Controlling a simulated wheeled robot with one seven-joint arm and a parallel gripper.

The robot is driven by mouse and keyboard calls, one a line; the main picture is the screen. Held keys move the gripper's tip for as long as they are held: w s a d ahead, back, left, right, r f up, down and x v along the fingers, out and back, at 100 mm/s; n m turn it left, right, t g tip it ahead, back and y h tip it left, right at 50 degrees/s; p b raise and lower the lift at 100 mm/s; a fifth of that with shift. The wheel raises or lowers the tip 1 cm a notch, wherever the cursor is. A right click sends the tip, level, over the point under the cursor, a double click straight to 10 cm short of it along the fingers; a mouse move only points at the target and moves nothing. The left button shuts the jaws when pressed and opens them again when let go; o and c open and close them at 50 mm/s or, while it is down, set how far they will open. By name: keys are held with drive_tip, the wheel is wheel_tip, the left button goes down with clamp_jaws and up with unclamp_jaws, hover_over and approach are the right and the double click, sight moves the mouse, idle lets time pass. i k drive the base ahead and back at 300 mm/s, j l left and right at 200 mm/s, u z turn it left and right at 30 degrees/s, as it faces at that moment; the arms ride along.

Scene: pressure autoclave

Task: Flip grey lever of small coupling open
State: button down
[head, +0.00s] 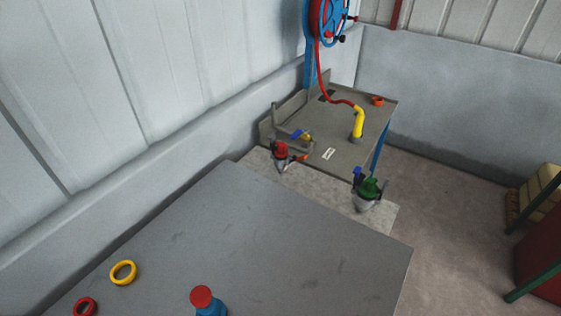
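Two fittings stand on a pale slab between the grey tables. One has a red top (280,149) and stands at the slab's left end. The other has a green top and a blue part on a grey base (368,193) and stands at its right end. Which one is the small coupling I cannot tell. A grey lever is too small to make out on either. A yellow fitting (357,122) on the end of a red hose stands on the far table (345,103). My gripper is not in view.
A grey table top (290,235) fills the foreground, bearing a yellow ring (123,272), a red ring (85,307) and a blue item with a red cap (201,297). A blue-framed red hose reel (328,20) stands behind. Open floor (450,220) lies right.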

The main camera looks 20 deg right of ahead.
sight(272, 137)
drive_tip(key=i+l, duration=0.2)
drive_tip(key=i, duration=0.15)
drive_tip(key=i+l, duration=0.2)
drive_tip(key=i, duration=0.15)
drive_tip(key=i+l+z, duration=0.1)
drive_tip(key=i, duration=0.3)
drive_tip(key=l, duration=0.1)
